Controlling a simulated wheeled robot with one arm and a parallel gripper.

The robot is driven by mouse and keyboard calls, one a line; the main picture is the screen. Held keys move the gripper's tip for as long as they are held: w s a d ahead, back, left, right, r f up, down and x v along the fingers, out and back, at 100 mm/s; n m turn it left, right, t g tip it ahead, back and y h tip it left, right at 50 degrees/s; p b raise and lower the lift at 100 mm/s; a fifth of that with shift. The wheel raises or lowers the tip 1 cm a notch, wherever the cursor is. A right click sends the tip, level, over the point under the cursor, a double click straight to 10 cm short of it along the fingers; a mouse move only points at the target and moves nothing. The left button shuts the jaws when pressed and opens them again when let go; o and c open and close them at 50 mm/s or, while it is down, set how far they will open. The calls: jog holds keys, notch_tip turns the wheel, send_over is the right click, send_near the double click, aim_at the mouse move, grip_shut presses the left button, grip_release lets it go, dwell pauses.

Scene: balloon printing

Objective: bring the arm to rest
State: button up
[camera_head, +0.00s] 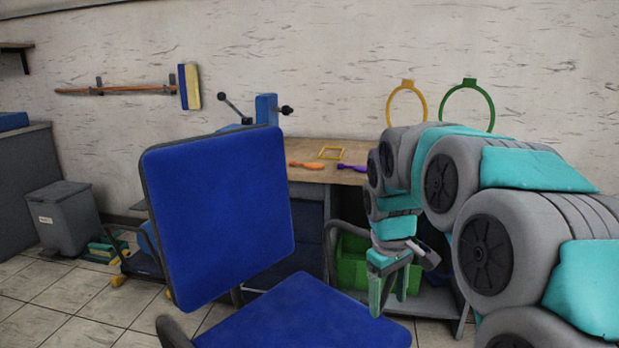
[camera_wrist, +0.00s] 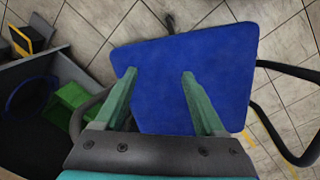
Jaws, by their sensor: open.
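My gripper (camera_head: 389,292) hangs pointing down at the end of my grey and teal arm, at the right of the head view. Its two green fingers are apart with nothing between them. In the wrist view my gripper (camera_wrist: 160,74) is above the blue seat of the chair (camera_wrist: 205,62), and its fingers overlap the seat in the picture. In the head view the blue chair (camera_head: 222,215) stands left of my gripper, its backrest turned toward the camera. How far the fingertips are from the seat I cannot tell.
A grey bin (camera_head: 66,218) stands left. Tiled floor (camera_head: 42,305) is clear at front left.

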jog(key=s+f+m+g, duration=0.1)
jog(key=s+f+m, duration=0.2)
jog(key=s, duration=1.2)
jog(key=s+f+m+g+y, duration=0.1)
jog(key=s+f+m, duration=0.2)
jog(key=s, duration=1.3)
jog(key=shift+a+f, duration=0.2)
jog(key=shift+f, duration=0.55)
jog(key=shift+w, duration=0.1)
